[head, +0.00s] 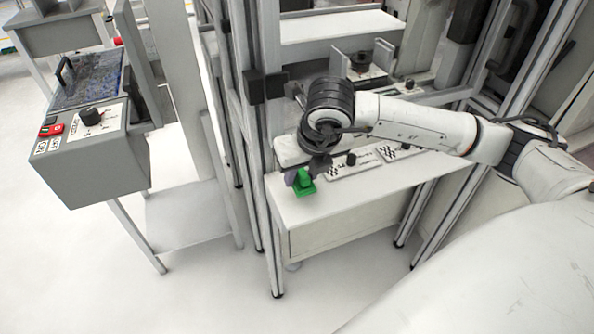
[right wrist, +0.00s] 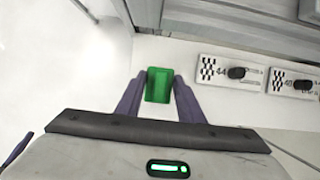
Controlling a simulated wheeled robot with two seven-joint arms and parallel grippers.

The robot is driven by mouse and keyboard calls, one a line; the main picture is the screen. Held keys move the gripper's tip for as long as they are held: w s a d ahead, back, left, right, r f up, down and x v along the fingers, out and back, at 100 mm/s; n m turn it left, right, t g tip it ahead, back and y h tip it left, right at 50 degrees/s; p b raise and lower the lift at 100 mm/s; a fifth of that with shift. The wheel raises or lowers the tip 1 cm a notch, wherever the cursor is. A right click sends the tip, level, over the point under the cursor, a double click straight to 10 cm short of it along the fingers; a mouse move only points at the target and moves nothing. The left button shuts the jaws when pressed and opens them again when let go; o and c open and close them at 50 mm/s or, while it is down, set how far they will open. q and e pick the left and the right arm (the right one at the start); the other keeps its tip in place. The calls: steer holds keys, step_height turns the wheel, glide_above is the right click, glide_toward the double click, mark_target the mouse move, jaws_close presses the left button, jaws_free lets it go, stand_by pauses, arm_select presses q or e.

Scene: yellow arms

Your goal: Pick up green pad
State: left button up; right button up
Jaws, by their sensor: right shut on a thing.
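The green pad (head: 306,190) is at the left end of the white table, below my right gripper. It also shows in the right wrist view (right wrist: 158,85), between the two dark purple fingers. My right gripper (head: 301,178) points down and is shut on the green pad; in the right wrist view its fingers (right wrist: 159,92) lie on either side of the pad. I cannot tell whether the pad touches the table. My left gripper is not in view.
The white table (head: 325,203) carries checkered plates with black knobs (head: 351,159) right of the pad. A metal frame post (head: 262,185) stands close on the left. A grey control box (head: 88,150) is farther left. The table's front left corner is clear.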

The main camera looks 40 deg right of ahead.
arm_select(q)
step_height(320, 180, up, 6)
steer(key=p, duration=0.7)
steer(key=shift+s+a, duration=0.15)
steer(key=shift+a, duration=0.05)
arm_select(e)
steer(key=s+a, duration=0.3)
steer(key=s, duration=1.1)
steer(key=shift+s+a, duration=0.25)
steer(key=shift+s, duration=0.15)
